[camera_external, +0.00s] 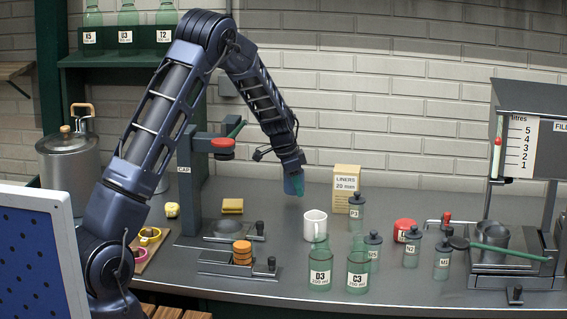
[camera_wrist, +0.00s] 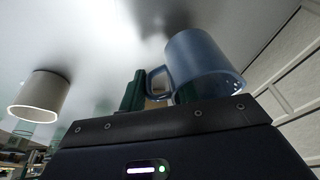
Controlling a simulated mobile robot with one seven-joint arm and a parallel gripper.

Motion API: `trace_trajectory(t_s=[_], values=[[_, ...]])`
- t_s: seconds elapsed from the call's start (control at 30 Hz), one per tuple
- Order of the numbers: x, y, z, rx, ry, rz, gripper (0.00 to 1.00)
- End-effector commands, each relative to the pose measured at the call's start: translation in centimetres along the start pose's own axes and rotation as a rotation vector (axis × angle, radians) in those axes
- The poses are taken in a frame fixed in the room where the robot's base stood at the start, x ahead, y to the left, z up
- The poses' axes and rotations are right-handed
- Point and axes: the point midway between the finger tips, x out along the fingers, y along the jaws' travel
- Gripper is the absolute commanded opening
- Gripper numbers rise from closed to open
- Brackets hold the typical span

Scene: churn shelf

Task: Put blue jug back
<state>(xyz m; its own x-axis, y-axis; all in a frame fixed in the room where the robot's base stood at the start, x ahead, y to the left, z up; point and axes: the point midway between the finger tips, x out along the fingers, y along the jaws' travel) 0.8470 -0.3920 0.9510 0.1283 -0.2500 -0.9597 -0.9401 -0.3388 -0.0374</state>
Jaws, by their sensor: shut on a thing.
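The blue jug (camera_wrist: 208,65) shows large in the wrist view, a mug-like vessel with a handle on its left side. My gripper (camera_wrist: 150,92) is at this handle, with one dark green finger visible to the left of it; the other finger is mostly hidden behind the jug. The jaws are shut on the blue jug. In the external view my gripper (camera_external: 294,185) points down above the back of the counter, left of the liners box. I cannot make out the jug there; the gripper seems to hide it.
A white mug (camera_external: 314,225) stands below and right of my gripper; it also shows in the wrist view (camera_wrist: 42,93). The liners box (camera_external: 346,187), grey bottles (camera_external: 356,212) and green bottles (camera_external: 320,268) stand to the right. A capping press (camera_external: 190,190) stands left. A shelf (camera_external: 120,60) with bottles is upper left.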

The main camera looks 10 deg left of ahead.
Motion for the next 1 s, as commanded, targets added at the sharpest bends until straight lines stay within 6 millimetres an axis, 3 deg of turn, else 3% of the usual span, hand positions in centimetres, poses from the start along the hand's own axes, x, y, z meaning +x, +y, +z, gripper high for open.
trace_trajectory(t_s=[0.2,0.57,0.6,0.7,1.0], values=[[2.5,0.1,0.7,0.0,-0.001,0.001,0.0],[2.8,0.1,0.8,0.0,0.0,0.001,0.0],[2.9,0.1,0.8,0.0,0.0,0.001,0.36],[2.9,0.1,0.8,0.0,0.0,0.001,0.54],[2.8,0.1,0.8,0.0,0.0,0.001,0.54]])
